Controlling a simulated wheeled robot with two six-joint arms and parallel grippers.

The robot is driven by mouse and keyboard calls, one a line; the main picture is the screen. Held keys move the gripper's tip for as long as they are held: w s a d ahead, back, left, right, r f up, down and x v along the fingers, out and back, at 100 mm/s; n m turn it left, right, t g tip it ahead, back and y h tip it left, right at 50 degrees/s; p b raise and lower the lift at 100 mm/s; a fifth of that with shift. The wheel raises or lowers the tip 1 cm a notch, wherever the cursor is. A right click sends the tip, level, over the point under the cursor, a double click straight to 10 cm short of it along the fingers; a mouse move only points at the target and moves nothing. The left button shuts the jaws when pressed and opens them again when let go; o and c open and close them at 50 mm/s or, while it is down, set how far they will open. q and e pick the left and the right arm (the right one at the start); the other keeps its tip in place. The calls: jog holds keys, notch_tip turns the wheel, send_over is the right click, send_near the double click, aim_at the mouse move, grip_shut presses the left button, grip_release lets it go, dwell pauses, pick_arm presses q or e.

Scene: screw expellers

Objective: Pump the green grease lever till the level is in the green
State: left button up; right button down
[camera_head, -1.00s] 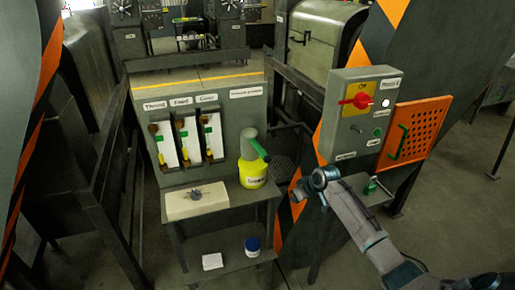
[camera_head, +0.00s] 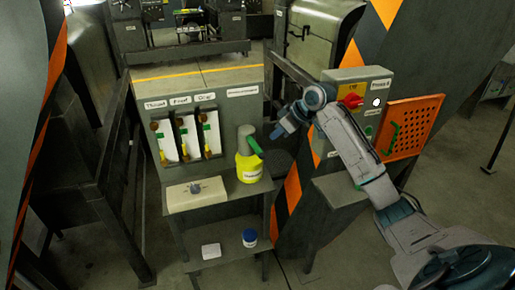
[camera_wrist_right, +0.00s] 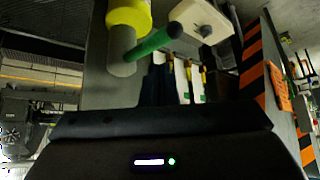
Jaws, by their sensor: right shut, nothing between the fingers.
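The yellow grease pump (camera_head: 249,169) stands upright on the bench's right end, with a grey-green top. Its green lever (camera_head: 255,147) slants down to the right. My right gripper (camera_head: 277,133) is shut and empty, just right of the lever and a little above it, apparently apart from it. In the right wrist view the lever (camera_wrist_right: 154,43) crosses above my dark fingers (camera_wrist_right: 161,84), beside the yellow pump body (camera_wrist_right: 130,14). Three upright gauges (camera_head: 188,139) with green bands stand at the left; their exact levels are too small to read. My left gripper is not in view.
A cream box with a knob (camera_head: 196,195) sits at the bench front. A blue-and-white jar (camera_head: 250,238) and a white block (camera_head: 211,251) are on the lower shelf. The control box with a red switch (camera_head: 351,100) and the orange perforated panel (camera_head: 410,127) are at the right.

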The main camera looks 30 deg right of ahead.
aim_at(260, 148)
jog(key=shift+f, duration=0.1)
jog(key=b+x, duration=0.5)
jog(key=x, duration=0.2)
dwell(0.5)
notch_tip(260, 148, down, 4)
jog(key=shift+f+b, duration=0.15)
jog(key=shift+b, duration=0.55)
jog(key=shift+s, duration=0.1)
